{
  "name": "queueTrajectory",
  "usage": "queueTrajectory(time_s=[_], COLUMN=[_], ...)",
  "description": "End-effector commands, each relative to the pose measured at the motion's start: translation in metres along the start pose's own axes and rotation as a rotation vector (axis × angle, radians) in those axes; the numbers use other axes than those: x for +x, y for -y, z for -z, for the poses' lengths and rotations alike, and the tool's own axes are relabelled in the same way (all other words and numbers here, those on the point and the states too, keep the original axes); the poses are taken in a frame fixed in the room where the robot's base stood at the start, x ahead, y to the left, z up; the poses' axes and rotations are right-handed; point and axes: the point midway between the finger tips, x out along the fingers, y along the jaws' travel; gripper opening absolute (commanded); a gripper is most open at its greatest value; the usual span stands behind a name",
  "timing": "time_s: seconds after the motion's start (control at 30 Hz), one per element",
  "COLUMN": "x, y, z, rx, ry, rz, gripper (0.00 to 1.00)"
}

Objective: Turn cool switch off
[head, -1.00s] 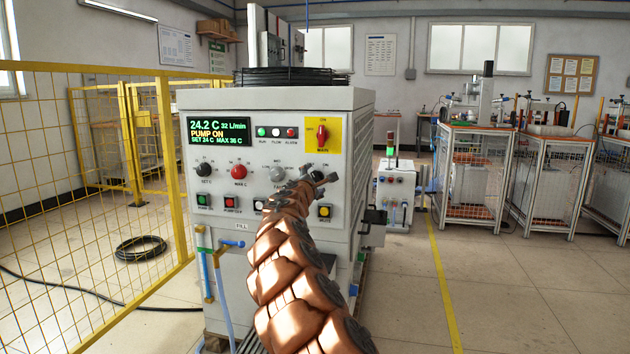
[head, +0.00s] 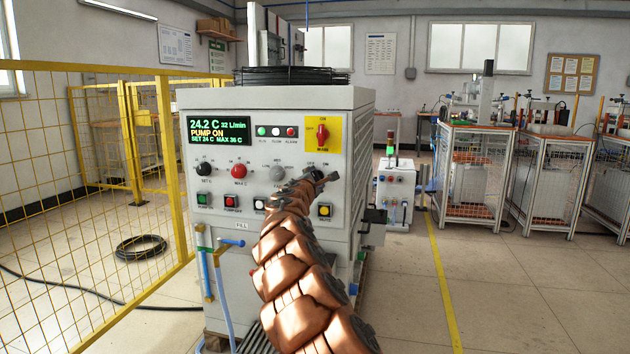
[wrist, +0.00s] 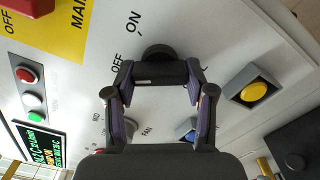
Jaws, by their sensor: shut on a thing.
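The cool switch, a black rotary knob (wrist: 158,54) with OFF and ON printed beside it, shows in the wrist view on the white panel. My gripper (wrist: 160,74) is shut on its dark handle, with one finger on each side. In the head view my gripper (head: 320,177) is at the right part of the panel and mostly hides the knob. The exact pointing of the knob is hard to tell behind the fingers.
The cooler cabinet (head: 345,240) has a green display (head: 218,130) reading PUMP ON. A red main switch (head: 322,133) on yellow is above my gripper, and a yellow button (head: 325,210) is below.

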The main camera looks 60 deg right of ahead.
Motion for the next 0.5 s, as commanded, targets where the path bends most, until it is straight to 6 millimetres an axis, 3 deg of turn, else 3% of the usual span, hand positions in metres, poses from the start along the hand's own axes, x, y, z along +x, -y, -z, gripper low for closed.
queueTrajectory(time_s=[0.13,0.5], x=[0.0000,-0.0001], y=[0.0002,0.0041], z=[-0.0001,0.0036], rx=[0.000,0.142], ry=[0.000,-0.001], rz=[0.000,-0.001], gripper=[0.20,0.19])
